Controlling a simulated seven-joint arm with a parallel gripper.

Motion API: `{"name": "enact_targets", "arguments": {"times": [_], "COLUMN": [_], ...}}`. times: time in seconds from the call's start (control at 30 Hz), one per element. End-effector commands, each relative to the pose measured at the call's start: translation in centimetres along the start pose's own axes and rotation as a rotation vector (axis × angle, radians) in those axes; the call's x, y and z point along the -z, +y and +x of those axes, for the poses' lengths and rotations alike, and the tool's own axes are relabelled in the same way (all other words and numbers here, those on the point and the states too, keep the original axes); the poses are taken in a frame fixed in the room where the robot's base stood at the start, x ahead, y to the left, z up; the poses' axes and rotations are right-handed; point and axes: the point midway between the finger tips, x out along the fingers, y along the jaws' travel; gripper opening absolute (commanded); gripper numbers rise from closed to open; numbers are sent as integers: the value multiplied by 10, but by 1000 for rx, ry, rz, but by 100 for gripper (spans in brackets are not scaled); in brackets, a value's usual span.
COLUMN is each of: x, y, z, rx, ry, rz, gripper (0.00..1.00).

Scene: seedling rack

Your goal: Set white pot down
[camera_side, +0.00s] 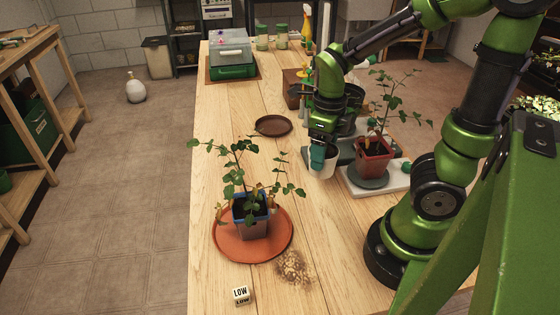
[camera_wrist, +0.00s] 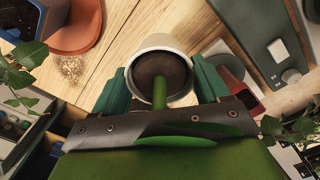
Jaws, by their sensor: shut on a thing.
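The white pot (camera_side: 328,168) hangs in my gripper (camera_side: 318,158) over the right half of the wooden bench in the side view. In the wrist view the white pot (camera_wrist: 143,46) sits between the two teal fingers of my gripper (camera_wrist: 160,86), its round rim toward the camera and its inside dark. A green rod-like shape crosses its mouth; I cannot tell if it is a stem. The fingers partly hide the pot's sides. I cannot tell whether its base touches the bench.
An empty brown saucer (camera_side: 273,125) lies left and behind. A blue-grey pot (camera_side: 250,222) with a plant stands on an orange saucer (camera_side: 224,240) in front. Soil (camera_side: 295,267) and a LOW block (camera_side: 241,295) lie nearby. A red pot (camera_side: 374,163) with a plant stands close right.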

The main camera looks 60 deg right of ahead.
Motion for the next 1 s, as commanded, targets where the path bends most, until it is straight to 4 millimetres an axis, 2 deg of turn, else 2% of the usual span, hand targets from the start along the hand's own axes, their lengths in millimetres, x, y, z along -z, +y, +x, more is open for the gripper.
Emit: {"name": "enact_targets", "arguments": {"times": [0.07, 0.17, 0.47, 0.67, 0.77, 1.0], "x": [-1, -6, -53, -80, -100, -163], "y": [2, 6, 15, 10, 5, -12], "z": [-9, -4, 27, 30, 32, 38], "rx": [0, 2, 4, 5, 4, 4], "ry": [-3, 5, 8, 4, 6, 5], "rz": [-7, -23, -137, -191, -198, -196], "gripper": [45, 45, 45, 45, 45, 45]}}
